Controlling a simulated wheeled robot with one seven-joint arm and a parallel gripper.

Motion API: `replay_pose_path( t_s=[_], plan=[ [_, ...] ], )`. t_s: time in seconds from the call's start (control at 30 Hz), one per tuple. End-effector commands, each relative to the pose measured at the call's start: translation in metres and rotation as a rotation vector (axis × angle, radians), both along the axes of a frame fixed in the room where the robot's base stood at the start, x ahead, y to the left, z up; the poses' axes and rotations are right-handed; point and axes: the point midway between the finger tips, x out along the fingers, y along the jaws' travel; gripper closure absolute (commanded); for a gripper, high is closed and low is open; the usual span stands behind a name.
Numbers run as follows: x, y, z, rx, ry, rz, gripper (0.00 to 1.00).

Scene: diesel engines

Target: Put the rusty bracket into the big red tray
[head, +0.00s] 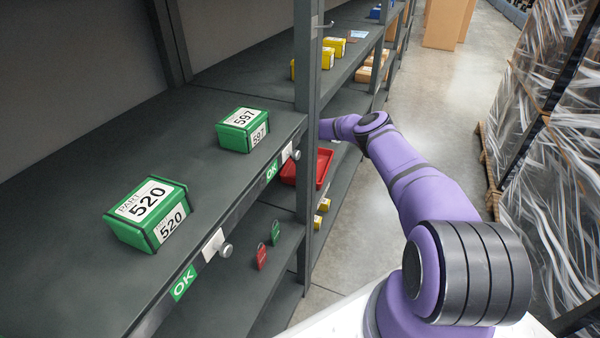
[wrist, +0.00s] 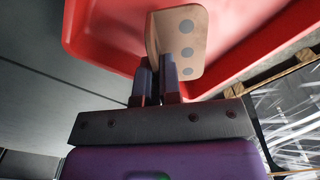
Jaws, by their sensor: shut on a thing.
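In the wrist view my gripper (wrist: 156,84) is shut on the rusty bracket (wrist: 183,45), a tan angled plate with several grey round spots. The bracket sits in front of the big red tray (wrist: 105,40), overlapping its inside; I cannot tell whether it touches the tray floor. In the head view the red tray (head: 321,170) is on a lower shelf behind the rack post, partly hidden. My gripper and the bracket are hidden there behind the post and shelf.
Green boxes marked 597 (head: 243,130) and 520 (head: 148,216) stand on the near upper shelf. A grey rack post (head: 307,90) stands beside my arm. Yellow boxes (head: 335,46) are on the farther shelf. A wrapped pallet (head: 545,160) is at right; the aisle floor (head: 425,110) is clear.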

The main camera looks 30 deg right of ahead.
Motion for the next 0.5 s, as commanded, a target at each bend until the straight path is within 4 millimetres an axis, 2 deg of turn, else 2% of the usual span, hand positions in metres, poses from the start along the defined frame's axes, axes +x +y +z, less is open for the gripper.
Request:
replay_pose_path(
  t_s=[0.2, 0.5],
  plan=[
    [0.008, 0.008, -0.002, 0.000, 0.002, 0.001, 1.00],
    [0.007, 0.007, -0.034, 0.001, 0.001, -0.002, 1.00]
  ],
)
